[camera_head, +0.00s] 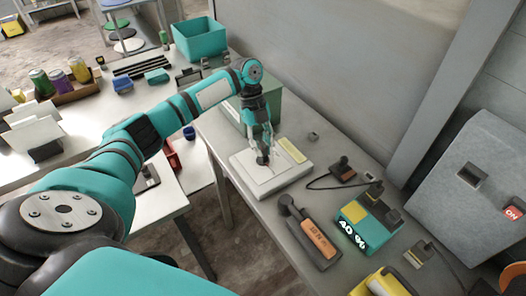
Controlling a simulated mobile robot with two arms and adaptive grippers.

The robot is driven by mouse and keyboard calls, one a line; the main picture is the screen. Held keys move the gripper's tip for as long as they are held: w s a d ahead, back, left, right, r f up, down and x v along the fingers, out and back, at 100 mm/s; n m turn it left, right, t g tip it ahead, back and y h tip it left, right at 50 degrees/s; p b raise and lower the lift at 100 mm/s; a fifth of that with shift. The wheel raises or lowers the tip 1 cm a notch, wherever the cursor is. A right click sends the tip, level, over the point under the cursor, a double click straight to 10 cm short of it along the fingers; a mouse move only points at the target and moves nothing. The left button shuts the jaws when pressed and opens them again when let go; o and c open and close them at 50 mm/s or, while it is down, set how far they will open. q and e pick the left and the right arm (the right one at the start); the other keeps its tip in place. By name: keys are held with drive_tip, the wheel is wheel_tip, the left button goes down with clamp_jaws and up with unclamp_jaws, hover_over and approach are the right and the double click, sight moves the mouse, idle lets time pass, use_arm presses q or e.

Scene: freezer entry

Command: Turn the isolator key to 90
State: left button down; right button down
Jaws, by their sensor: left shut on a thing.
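The isolator key (263,161) is a small dark knob on a flat white panel box (247,182) on the grey bench. My left arm reaches in from the left, and my left gripper (263,149) points down over the box. Its fingers are shut on the key and partly hide it, so I cannot read the key's angle. A pale yellow-green label strip (292,150) is on the far right of the box. My right gripper does not show.
A dark handset (309,234), a teal and yellow device (368,222) and a small corded unit (343,169) lie right of the box. A green box (275,108) stands behind the gripper. A grey cabinet with a red ON switch (513,212) is at right.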

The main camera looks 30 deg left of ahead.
sight(262, 142)
use_arm(q)
drive_tip(key=shift+s+f, duration=0.1)
drive_tip(key=shift+f, duration=0.1)
drive_tip(key=c, duration=0.7)
unclamp_jaws()
drive_tip(key=shift+r, duration=0.15)
drive_tip(key=shift+o, duration=0.2)
drive_tip(key=shift+r+p, duration=3.25)
drive_tip(key=shift+r, duration=0.25)
drive_tip(key=shift+w+r, duration=0.1)
drive_tip(key=shift+w, duration=0.1)
drive_tip(key=v, duration=1.1)
drive_tip(key=shift+r, duration=0.35)
drive_tip(key=shift+a, duration=0.15)
